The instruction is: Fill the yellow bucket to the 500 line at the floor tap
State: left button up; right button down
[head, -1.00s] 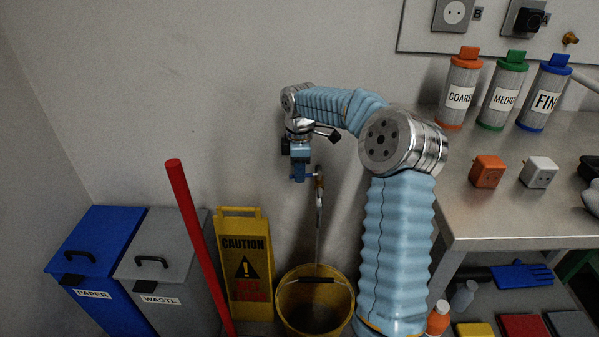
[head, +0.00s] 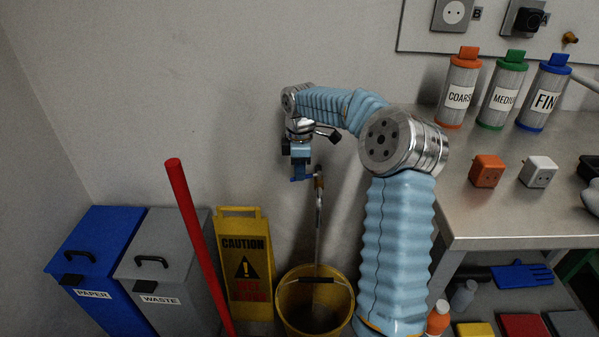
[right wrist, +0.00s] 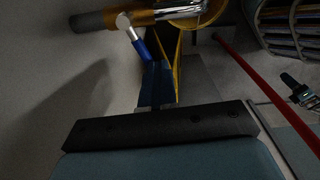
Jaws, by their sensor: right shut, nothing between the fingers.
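The yellow bucket (head: 288,308) stands upright on the floor under the brass floor tap (head: 319,183) at the wall. A pale, shiny streak that looks like running water drops from the tap into the bucket. The bucket's inside is dark; I cannot read the 500 line or the level. My right gripper (head: 300,179) is shut and empty, just left of the tap. In the right wrist view its blue fingers (right wrist: 157,86) point at the tap's blue lever (right wrist: 141,47); the tips are at or very close to it, and contact is unclear. My left gripper is out of view.
A yellow caution sign (head: 243,262) stands left of the bucket, with a red pole (head: 198,240) leaning before it. Blue paper (head: 95,245) and grey waste (head: 165,250) bins are further left. A metal bench (head: 500,215) with canisters and plugs is at the right.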

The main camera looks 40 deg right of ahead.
jog(key=c, duration=1.9)
grip_release()
jog(key=shift+s+a+f, duration=0.1)
jog(key=shift+a+f, duration=0.1)
jog(key=shift+f, duration=0.35)
jog(key=o, duration=0.7)
jog(key=shift+w+d+r, duration=0.1)
jog(key=shift+r, duration=4.05)
jog(key=shift+w+r, duration=0.1)
jog(key=shift+r, duration=4.05)
